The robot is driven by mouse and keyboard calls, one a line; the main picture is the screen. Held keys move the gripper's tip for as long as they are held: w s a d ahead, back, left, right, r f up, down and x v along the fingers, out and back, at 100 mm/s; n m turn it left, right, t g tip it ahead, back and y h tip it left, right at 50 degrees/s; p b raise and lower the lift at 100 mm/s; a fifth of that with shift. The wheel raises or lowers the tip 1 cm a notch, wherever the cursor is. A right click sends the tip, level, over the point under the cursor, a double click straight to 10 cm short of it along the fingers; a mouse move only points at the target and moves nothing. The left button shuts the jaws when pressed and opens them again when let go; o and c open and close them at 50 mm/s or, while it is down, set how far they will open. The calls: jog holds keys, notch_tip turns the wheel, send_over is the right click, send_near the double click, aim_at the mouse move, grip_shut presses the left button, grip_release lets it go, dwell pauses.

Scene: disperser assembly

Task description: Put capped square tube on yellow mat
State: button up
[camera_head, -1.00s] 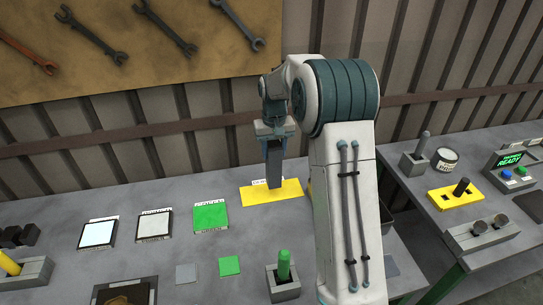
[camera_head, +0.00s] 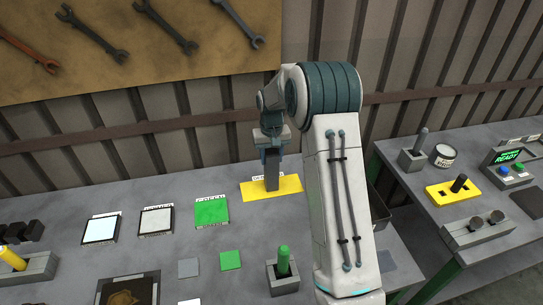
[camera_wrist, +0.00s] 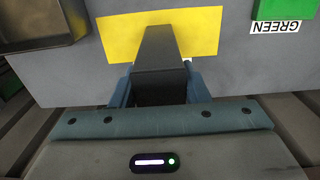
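The capped square tube (camera_head: 271,172) is a dark grey square bar, standing roughly upright at the yellow mat (camera_head: 291,187) on the main bench. My gripper (camera_head: 272,146) is above the mat and shut on the upper part of the tube. In the wrist view the tube (camera_wrist: 158,58) runs from between the blue fingers (camera_wrist: 160,90) toward the yellow mat (camera_wrist: 205,30). Its lower end appears over or on the mat; I cannot tell for certain whether it touches. The cap is not distinguishable.
A green pad (camera_head: 211,212), a white pad (camera_head: 156,221) and a light blue-white pad (camera_head: 101,229) lie left of the mat. A grey holder with a green peg (camera_head: 283,262) stands in front. A dark bin (camera_head: 380,212) is to the right, partly behind my arm.

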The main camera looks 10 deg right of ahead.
jog(key=o, duration=0.4)
jog(key=shift+c, duration=0.2)
notch_tip(320, 180, up, 12)
jog(key=b, duration=0.2)
jog(key=s+r+t, duration=0.1)
jog(key=s+r, duration=0.5)
jog(key=s, duration=0.2)
jog(key=s+a+f+t, duration=0.1)
jog(key=s+f+t, duration=0.1)
jog(key=s, duration=2.4)
jog(key=shift+a+t, duration=0.15)
jog(key=shift+t, duration=0.35)
